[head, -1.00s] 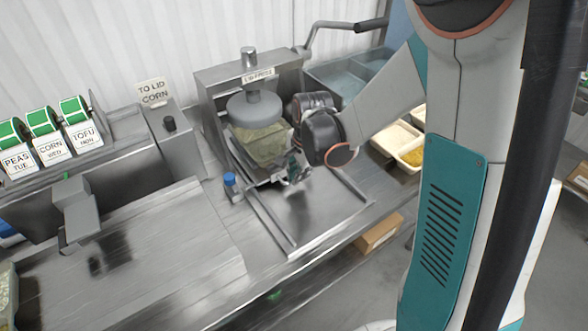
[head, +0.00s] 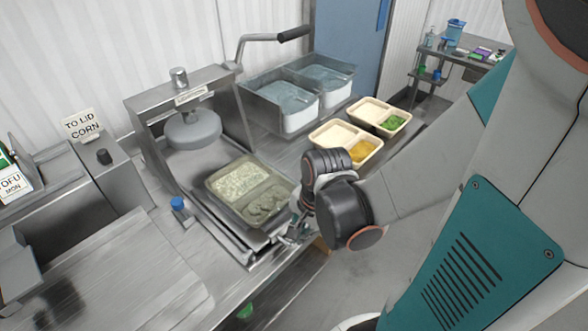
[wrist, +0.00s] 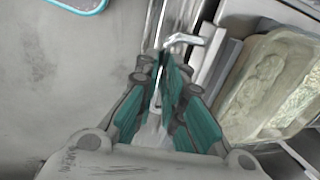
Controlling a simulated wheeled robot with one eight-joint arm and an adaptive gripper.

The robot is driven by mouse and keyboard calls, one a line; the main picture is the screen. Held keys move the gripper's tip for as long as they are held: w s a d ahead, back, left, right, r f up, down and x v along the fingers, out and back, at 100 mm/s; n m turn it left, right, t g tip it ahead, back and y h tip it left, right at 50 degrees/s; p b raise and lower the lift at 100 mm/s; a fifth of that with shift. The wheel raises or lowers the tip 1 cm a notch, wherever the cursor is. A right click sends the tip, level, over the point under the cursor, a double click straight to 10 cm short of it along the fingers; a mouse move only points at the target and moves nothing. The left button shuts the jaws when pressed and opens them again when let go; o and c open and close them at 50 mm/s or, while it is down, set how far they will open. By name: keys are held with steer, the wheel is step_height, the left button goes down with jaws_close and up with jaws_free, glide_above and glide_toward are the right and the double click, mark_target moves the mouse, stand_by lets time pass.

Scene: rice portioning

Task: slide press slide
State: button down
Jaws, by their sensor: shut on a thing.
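The press slide (head: 228,240) is a metal carriage on rails, drawn out in front of the press (head: 150,125). A two-compartment food tray (head: 213,198) with pale contents sits on it, clear of the round press plate (head: 193,131). My gripper (head: 292,234) is at the slide's front edge, shut on its metal handle. In the wrist view the teal fingers of my gripper (wrist: 166,75) close around the handle (wrist: 188,40), and the food tray (wrist: 240,125) is at the right. The exact finger contact is partly hidden.
Two filled trays (head: 327,136) stand right of the press, in front of metal bins (head: 252,103).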

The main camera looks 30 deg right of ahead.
steer(key=shift+s, duration=0.45)
steer(key=c, duration=1.7)
jaws_free()
steer(key=shift+s+d, duration=0.1)
steer(key=shift+r, duration=0.1)
steer(key=shift+s+d+r, duration=0.1)
steer(key=shift+s+r, duration=0.1)
steer(key=shift+r, duration=1.05)
steer(key=shift+s+d+r, duration=0.1)
steer(key=shift+s+r, duration=0.1)
steer(key=shift+r, duration=1.05)
steer(key=shift+s+r, duration=0.2)
steer(key=shift+r, duration=1.05)
